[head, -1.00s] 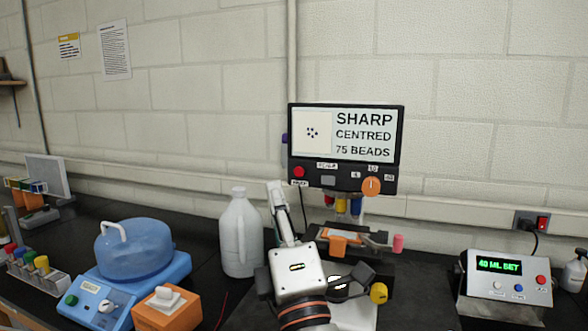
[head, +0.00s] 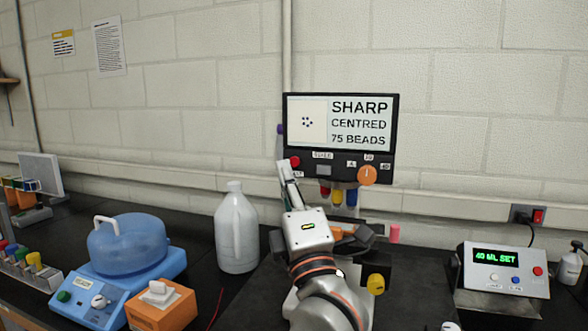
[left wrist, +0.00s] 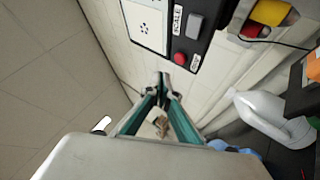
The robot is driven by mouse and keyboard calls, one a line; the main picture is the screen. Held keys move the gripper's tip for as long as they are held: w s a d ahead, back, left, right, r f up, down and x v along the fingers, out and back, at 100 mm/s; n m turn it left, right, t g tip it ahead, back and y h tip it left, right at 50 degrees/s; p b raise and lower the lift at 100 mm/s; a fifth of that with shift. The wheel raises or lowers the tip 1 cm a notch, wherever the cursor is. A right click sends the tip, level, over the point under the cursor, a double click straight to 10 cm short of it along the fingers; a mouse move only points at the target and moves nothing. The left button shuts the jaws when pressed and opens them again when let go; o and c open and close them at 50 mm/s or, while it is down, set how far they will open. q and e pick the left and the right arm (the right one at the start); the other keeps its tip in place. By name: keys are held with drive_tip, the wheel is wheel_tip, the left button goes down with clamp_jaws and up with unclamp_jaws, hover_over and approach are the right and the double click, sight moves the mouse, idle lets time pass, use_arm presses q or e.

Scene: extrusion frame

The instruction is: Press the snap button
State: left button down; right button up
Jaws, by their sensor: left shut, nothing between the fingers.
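A dark control panel with a screen (head: 340,122) is at the wall; the screen reads SHARP, CENTRED, 75 BEADS. A red button (head: 295,162) is at its lower left, and its small label is partly hidden and too small to read. A grey button (head: 323,170) beside it is labelled SCALE. My left gripper (head: 284,168) is shut and empty, with its tips just left of and below the red button. The left wrist view shows the red button (left wrist: 180,58) a little beyond the closed fingertips (left wrist: 164,82). A gap seems to show between them.
An orange knob (head: 367,175) is on the panel's right, with coloured parts hanging below. A white jug (head: 236,228) stands left of my arm. A blue machine (head: 130,250) and an orange switch box (head: 162,305) are further left. A metering box (head: 503,270) is at right.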

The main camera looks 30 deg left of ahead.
sight(294, 161)
use_arm(q)
drive_tip(key=shift+w+a+r, duration=0.1)
drive_tip(key=shift+w+a, duration=0.05)
drive_tip(key=shift+w, duration=0.4)
drive_tip(key=shift+w+a, duration=0.1)
drive_tip(key=shift+w, duration=0.45)
idle(0.3)
drive_tip(key=shift+w+p, duration=0.1)
drive_tip(key=shift+p, duration=0.35)
drive_tip(key=shift+w+a, duration=0.15)
drive_tip(key=shift+w, duration=0.15)
